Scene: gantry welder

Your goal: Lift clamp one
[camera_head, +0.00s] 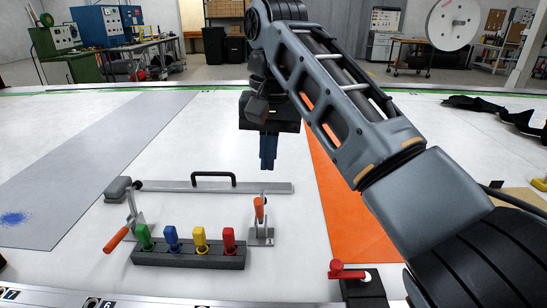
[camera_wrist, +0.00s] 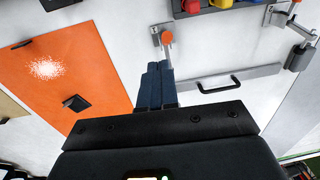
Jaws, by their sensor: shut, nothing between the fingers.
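Two toggle clamps with orange grips flank a dark block. The right clamp (camera_head: 262,232) has its grip standing up; it also shows in the wrist view (camera_wrist: 166,38), just beyond my fingertips. The left clamp (camera_head: 132,220) has its grip sloping low to the lower left; it is partly cut off in the wrist view (camera_wrist: 297,24). I cannot tell which one is clamp one. My gripper (camera_head: 267,165) points down, shut and empty, above and behind the right clamp and apart from it. Its blue-grey fingers are together in the wrist view (camera_wrist: 155,68).
A grey bar (camera_head: 270,188) with a black handle lies behind the clamps. The dark block (camera_head: 190,257) holds green, blue, yellow and red pieces between them. A red-handled lever (camera_head: 345,272) stands at the front right. The orange strip (camera_head: 355,225) is mostly clear.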

